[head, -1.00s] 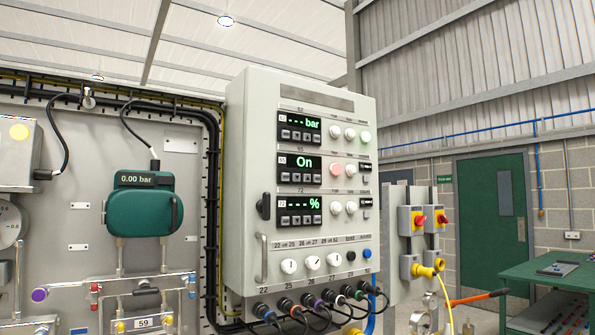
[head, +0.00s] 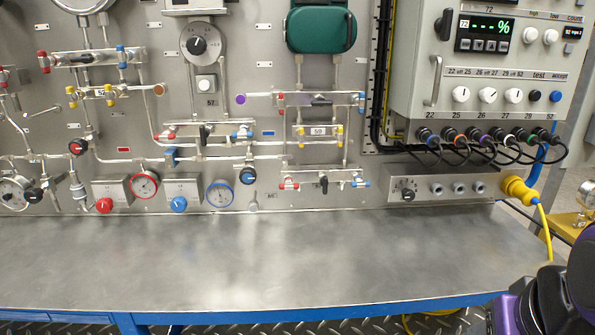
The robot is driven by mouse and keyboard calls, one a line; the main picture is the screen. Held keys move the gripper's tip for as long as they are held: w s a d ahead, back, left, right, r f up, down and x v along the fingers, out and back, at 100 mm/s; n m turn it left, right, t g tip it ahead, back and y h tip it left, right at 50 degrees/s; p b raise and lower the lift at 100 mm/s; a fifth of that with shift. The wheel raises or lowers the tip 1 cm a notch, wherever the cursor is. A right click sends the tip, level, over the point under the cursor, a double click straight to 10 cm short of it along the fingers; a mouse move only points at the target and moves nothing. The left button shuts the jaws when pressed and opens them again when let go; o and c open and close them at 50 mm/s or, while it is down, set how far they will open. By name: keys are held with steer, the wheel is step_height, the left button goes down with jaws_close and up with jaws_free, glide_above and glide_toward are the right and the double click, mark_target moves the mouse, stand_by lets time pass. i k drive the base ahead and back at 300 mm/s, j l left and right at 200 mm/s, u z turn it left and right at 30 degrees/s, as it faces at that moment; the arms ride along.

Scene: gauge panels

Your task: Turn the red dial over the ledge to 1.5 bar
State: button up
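The red dial (head: 104,205) is a small round knob on a grey box low on the panel at the left, just above the metal ledge (head: 280,258). A red-rimmed gauge (head: 145,184) sits to its upper right; its reading is too small to tell. A blue dial (head: 179,204) and a blue-rimmed gauge (head: 219,194) are to the right. My gripper cannot be made out; only black and purple parts of my arm show at the lower right, far from the red dial.
The ledge top is bare, with a blue front edge. Pipes and valves cover the panel above the dials. A control cabinet (head: 405,70) with hanging cables is at the upper right. A yellow plug (head: 517,189) and cable stand out at the ledge's right end.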

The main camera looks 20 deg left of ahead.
mark_target(104, 206)
steer(key=u, duration=1.95)
steer(key=i+j, duration=0.2)
steer(key=j, duration=0.15)
steer(key=i+j, duration=0.15)
steer(key=j, duration=0.15)
steer(key=i+j+z, duration=0.1)
steer(key=i+j, duration=0.25)
steer(key=j, duration=0.3)
steer(key=i+j, duration=0.15)
steer(key=j, duration=0.2)
steer(key=z, duration=0.05)
